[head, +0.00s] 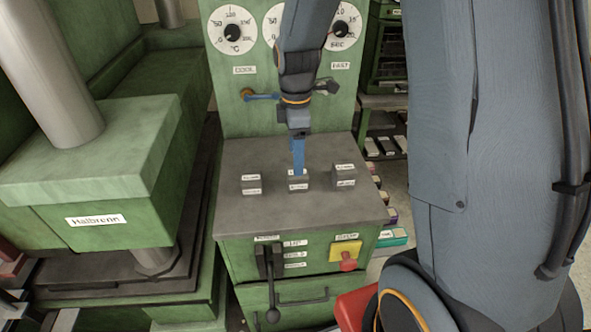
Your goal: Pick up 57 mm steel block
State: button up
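Three small grey blocks with white labels stand in a row on the grey top of a green machine. They are a left block (251,185), a middle block (299,182) and a right block (344,176). The right one looks largest. The label print is too small to read, so I cannot tell which is the 57 mm block. My gripper (298,170) points down with blue fingers at the middle block, partly hiding it. I cannot tell whether the fingers touch it or straddle it. The finger gap is hidden from this angle.
A green press labelled Halbrenn (96,221) stands close on the left. A panel with dials (232,32) rises behind the grey top (300,215). A black lever (271,285) and a red knob on a yellow plate (346,253) are in front. Shelves (384,130) stand right.

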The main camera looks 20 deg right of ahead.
aim_at(297, 180)
notch_tip(297, 180, down, 2)
jog(key=shift+s+f, duration=0.15)
jog(key=f+p, duration=0.1)
jog(key=f, duration=0.1)
jog(key=f+p, duration=0.1)
jog(key=shift+s+d+f, duration=0.1)
jog(key=shift+s+f, duration=0.25)
jog(key=shift+s, duration=0.05)
jog(key=shift+w+f+p, duration=0.1)
jog(key=shift+f+p, duration=0.2)
jog(key=shift+f, duration=0.35)
jog(key=shift+r, duration=0.1)
grip_shut()
